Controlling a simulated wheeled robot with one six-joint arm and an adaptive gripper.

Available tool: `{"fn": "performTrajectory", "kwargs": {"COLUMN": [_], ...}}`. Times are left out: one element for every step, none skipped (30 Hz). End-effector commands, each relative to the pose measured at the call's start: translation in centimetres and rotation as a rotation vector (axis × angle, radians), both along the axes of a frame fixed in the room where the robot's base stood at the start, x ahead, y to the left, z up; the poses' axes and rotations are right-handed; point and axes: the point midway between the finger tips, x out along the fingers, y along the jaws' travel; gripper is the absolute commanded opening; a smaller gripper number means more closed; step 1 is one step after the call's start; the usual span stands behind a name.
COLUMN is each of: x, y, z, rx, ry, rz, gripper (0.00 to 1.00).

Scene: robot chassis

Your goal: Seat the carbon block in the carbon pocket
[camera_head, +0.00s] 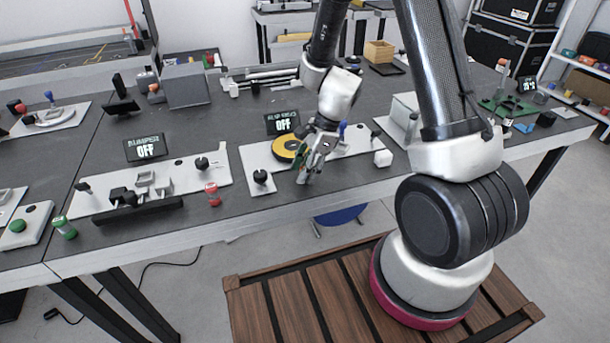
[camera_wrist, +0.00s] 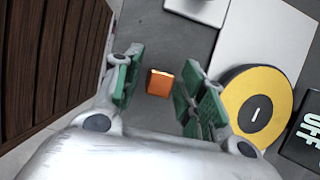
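A small orange block (camera_wrist: 159,83) lies in the wrist view over the dark table, between the fingers of my gripper (camera_wrist: 158,85). I take it for the carbon block but cannot be sure. Gaps show on both sides of it, and the green-padded fingers are apart. In the head view my gripper (camera_head: 304,168) points down at the front edge of the white plate with the yellow disc (camera_head: 288,148). The block is hidden there. The yellow disc (camera_wrist: 252,105) also shows right of the fingers in the wrist view. I cannot make out the carbon pocket.
A black sign reading OFF (camera_head: 283,123) stands behind the disc. The table's front edge is close.

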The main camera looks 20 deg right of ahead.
Motion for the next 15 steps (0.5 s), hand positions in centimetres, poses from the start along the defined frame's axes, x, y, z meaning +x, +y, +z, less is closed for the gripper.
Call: {"fn": "performTrajectory", "kwargs": {"x": [-0.01, -0.01, -0.01, -0.01, -0.01, -0.01, -0.01, -0.01, -0.01, -0.01, -0.01, -0.01, -0.01, -0.01, 0.01], "y": [0.0, 0.0, -0.01, -0.01, -0.01, -0.01, -0.01, 0.0, 0.0, 0.0, 0.0, 0.0, -0.01, 0.0, 0.0], "z": [0.01, 0.01, 0.02, 0.02, 0.02, 0.02, 0.02, 0.03, 0.03, 0.03, 0.03, 0.03, 0.05, 0.09, 0.21], "rx": [0.0, 0.0, 0.0, 0.0, 0.0, 0.0, 0.0, 0.0, 0.0, 0.0, 0.0, 0.0, 0.0, 0.0, 0.001], "ry": [0.0, 0.0, 0.0, 0.0, 0.0, 0.0, 0.0, 0.0, 0.0, 0.0, 0.0, 0.0, 0.0, 0.0, 0.0], "rz": [0.0, 0.0, 0.0, 0.0, 0.0, 0.0, 0.0, 0.0, 0.0, 0.0, 0.0, 0.0, 0.0, 0.001, 0.001], "gripper": [0.26, 0.21, 0.14, 0.08, 0.03, 0.0, 0.0, 0.0, 0.0, 0.0, 0.0, 0.0, 0.0, 0.0, 0.0]}}
